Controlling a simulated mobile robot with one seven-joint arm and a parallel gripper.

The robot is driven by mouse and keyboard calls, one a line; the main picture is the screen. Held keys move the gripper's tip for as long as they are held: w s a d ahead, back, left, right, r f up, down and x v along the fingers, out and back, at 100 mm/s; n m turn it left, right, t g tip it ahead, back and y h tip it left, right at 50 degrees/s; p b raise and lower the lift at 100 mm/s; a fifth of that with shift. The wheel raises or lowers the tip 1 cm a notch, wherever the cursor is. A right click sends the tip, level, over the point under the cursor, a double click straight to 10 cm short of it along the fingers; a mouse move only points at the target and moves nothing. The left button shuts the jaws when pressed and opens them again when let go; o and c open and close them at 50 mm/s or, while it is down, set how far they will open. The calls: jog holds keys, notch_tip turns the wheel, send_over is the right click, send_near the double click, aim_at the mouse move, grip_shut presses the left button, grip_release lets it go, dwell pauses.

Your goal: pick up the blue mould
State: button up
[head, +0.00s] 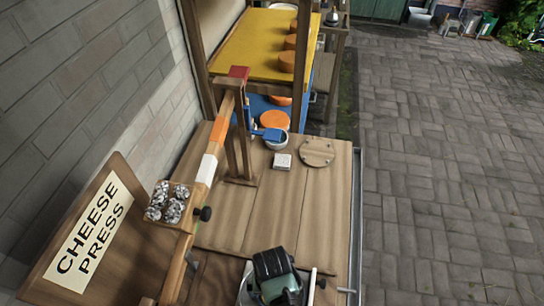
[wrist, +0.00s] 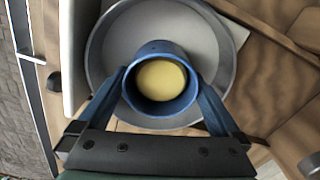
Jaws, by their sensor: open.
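The blue mould (wrist: 161,108) is a round, open-topped cylinder with pale yellow stuff inside, seen from above in the wrist view. It stands in a round grey metal dish (wrist: 110,48). My gripper (wrist: 160,78) is open, with one blue-grey finger on the left and one on the right of the mould. I cannot tell whether the fingers touch its wall. In the head view my gripper's dark green body (head: 276,272) is at the bottom of the bench, and it hides the mould there.
The wooden bench (head: 325,215) carries a wooden lever press (head: 208,165), a white block (head: 282,161) and a round wooden board (head: 318,151). A sign reading "CHEESE PRESS" (head: 92,230) stands left. Shelves with orange cheeses (head: 287,61) are behind. Open paving (head: 440,190) lies right.

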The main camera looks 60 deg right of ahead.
jog(key=shift+f, duration=0.3)
jog(key=c, duration=1)
jog(key=shift+r, duration=0.15)
jog(key=shift+c, duration=0.2)
